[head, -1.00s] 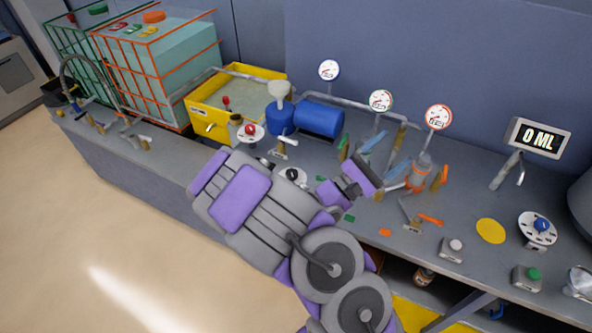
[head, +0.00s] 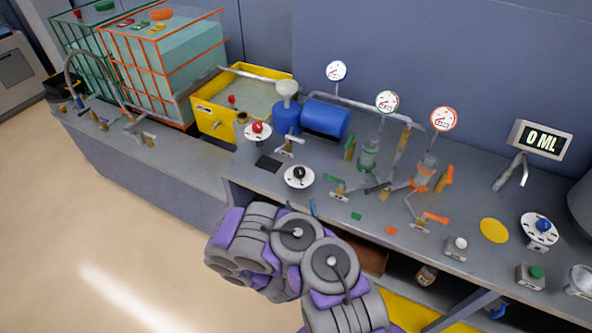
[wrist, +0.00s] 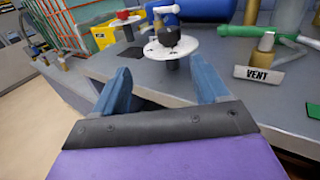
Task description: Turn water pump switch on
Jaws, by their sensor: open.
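Several round white dials with knobs stand on the grey counter (head: 330,160), and their labels are too small to read. One has a black knob (head: 299,173), near the counter's front edge. One has a red knob (head: 257,128), beside the blue pump (head: 326,118). One has a blue knob (head: 542,226), at the far right. I cannot tell which is the water pump switch. My gripper (wrist: 160,82) is open and empty. In the wrist view the black-knob dial (wrist: 171,45) stands ahead, between and beyond its two blue fingers, apart from them. In the head view my arm mostly hides the gripper.
A lever valve labelled VENT (wrist: 260,72) stands right of the dial. Green and orange valves (head: 423,178) and pipes crowd the counter's middle. A yellow tank (head: 215,120) and a caged tank (head: 165,65) stand at left. The floor at left is clear.

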